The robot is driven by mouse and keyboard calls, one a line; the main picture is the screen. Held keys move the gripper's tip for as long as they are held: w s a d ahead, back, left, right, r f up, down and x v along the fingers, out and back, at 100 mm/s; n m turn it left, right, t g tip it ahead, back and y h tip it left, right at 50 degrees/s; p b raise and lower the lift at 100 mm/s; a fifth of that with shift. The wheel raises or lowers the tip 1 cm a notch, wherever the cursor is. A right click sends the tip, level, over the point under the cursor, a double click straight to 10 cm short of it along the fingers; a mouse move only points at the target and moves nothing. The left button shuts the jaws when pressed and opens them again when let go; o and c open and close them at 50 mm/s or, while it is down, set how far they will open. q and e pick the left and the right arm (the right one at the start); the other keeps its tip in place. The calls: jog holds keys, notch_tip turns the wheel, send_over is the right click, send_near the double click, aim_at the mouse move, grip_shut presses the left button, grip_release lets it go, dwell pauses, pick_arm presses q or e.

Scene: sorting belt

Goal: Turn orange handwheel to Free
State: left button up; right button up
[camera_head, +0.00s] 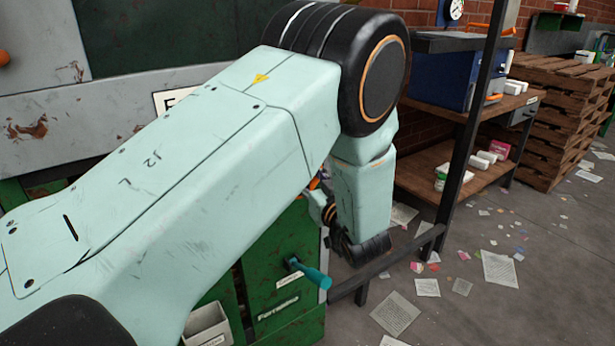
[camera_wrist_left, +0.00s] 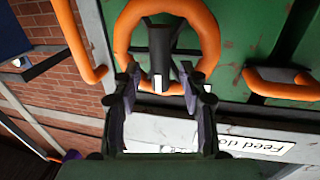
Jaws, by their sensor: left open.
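The orange handwheel (camera_wrist_left: 125,32) shows in the left wrist view as a thick ring with a dark hub and spoke, in front of a green panel. In the head view my left arm hides most of the handwheel, and the gripper is largely behind the wrist. No Free mark is readable. My right gripper is not in view.
A green cabinet (camera_head: 266,285) carries a teal-handled lever (camera_head: 312,273). An orange handle (camera_wrist_left: 282,85) and an orange bar (camera_wrist_left: 78,42) flank the handwheel. A shelf rack (camera_head: 440,165) and stacked pallets (camera_head: 555,120) stand at right. Papers litter the floor.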

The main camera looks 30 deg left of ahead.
pick_arm(q)
jog(key=shift+s+d+r, duration=0.15)
jog(key=shift+r, duration=0.05)
jog(key=shift+c, duration=1.2)
jog(key=shift+f, duration=0.1)
grip_shut()
jog(key=shift+n, duration=0.3)
jog(key=shift+s+a+f+n+g+y+b, duration=0.15)
jog(key=shift+f+n+g+y+b, duration=0.35)
jog(key=shift+n+b, duration=1.85)
jog(key=shift+s+f+n+g+y+b, duration=0.25)
jog(key=shift+n+y+b, duration=0.35)
jog(key=shift+n, duration=3.6)
jog(key=shift+s+a+f+n+g+y+b, duration=0.1)
jog(key=shift+f+n+g+y+b, duration=0.6)
jog(key=shift+n, duration=2.55)
jog(key=shift+r+t+b, duration=0.25)
jog(key=shift+r+b, duration=0.15)
jog(key=shift+b, duration=0.2)
